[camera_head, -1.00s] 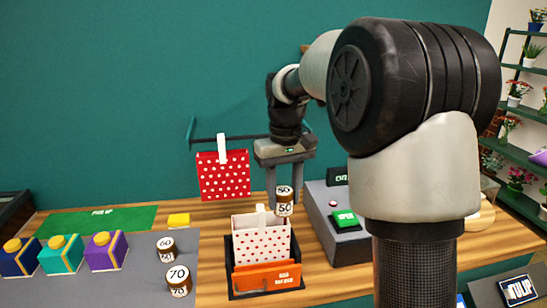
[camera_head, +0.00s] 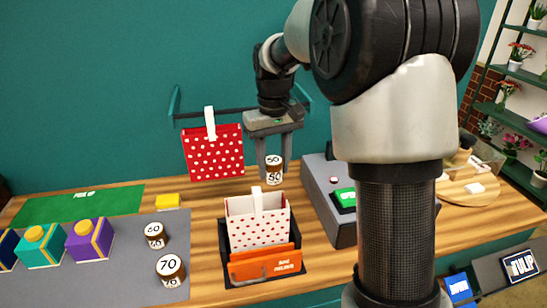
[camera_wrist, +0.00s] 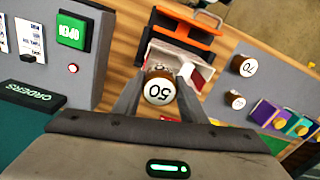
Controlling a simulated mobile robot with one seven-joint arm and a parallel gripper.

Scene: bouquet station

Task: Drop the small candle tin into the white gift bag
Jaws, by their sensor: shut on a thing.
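The small candle tin (camera_head: 274,169), brown with a white "50" label, is held between the fingers of my gripper (camera_head: 273,174). In the wrist view the tin (camera_wrist: 160,89) sits between both fingertips with its lettered top facing the camera. The white gift bag (camera_head: 258,224) with red dots and a white handle stands upright in a black holder (camera_head: 226,270). The tin is above and apart from the bag, slightly right of its handle in the head view. In the wrist view the tin and fingers partly hide the bag (camera_wrist: 166,58); its inside is not clearly visible.
A red dotted bag (camera_head: 213,155) hangs from a wall rail behind. An orange card (camera_head: 262,268) is in front of the white bag. Tins marked 60 (camera_head: 155,235) and 70 (camera_head: 171,270) stand on the grey mat (camera_head: 120,285). A grey console (camera_head: 318,200) stands close at right.

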